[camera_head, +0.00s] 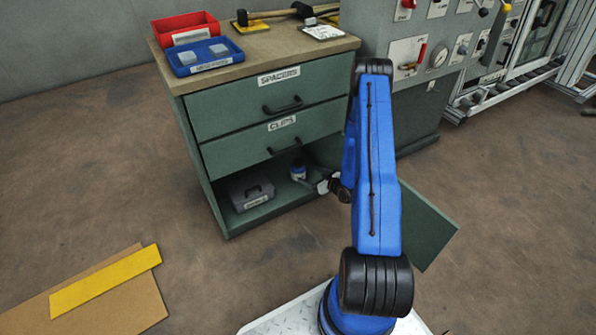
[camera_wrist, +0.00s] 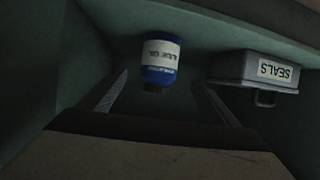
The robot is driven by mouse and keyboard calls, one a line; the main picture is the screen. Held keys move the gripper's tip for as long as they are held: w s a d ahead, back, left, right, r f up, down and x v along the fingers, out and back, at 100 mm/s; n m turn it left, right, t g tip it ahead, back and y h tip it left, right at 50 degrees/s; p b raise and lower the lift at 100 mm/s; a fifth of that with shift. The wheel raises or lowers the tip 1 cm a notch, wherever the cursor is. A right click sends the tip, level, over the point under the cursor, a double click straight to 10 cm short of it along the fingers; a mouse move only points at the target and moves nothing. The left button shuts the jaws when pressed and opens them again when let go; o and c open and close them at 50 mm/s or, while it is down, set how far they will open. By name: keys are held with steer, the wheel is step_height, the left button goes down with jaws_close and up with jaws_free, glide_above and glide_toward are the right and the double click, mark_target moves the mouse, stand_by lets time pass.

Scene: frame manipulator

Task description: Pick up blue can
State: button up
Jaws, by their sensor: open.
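The blue can (camera_head: 298,173) stands inside the open lower compartment of the green cabinet. It has a white label band and a dark cap. In the wrist view the blue can (camera_wrist: 161,55) appears upside down, ahead of the fingers and roughly between their lines. My gripper (camera_head: 318,184) is at the compartment opening, just right of the can. In the wrist view my gripper (camera_wrist: 166,92) shows two spread fingers with nothing between their tips. The can appears apart from both fingers.
A grey box labelled SEALS (camera_wrist: 262,70) sits in the same compartment; the head view shows the grey box (camera_head: 251,193) left of the can. The cabinet (camera_head: 240,105) has two closed drawers above. Its lower door (camera_head: 428,228) hangs open at right, behind my arm.

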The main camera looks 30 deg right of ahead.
mark_target(303, 172)
steer(key=x, duration=0.6)
steer(key=shift+w+f, duration=0.1)
steer(key=shift+f, duration=0.05)
steer(key=shift+f+x, duration=0.1)
steer(key=shift+x, duration=1.2)
steer(key=shift+f+x, duration=0.15)
steer(key=shift+x, duration=1.1)
steer(key=shift+d, duration=0.1)
steer(key=shift+c, duration=0.2)
steer(key=c, duration=1.3)
steer(key=shift+r, duration=0.15)
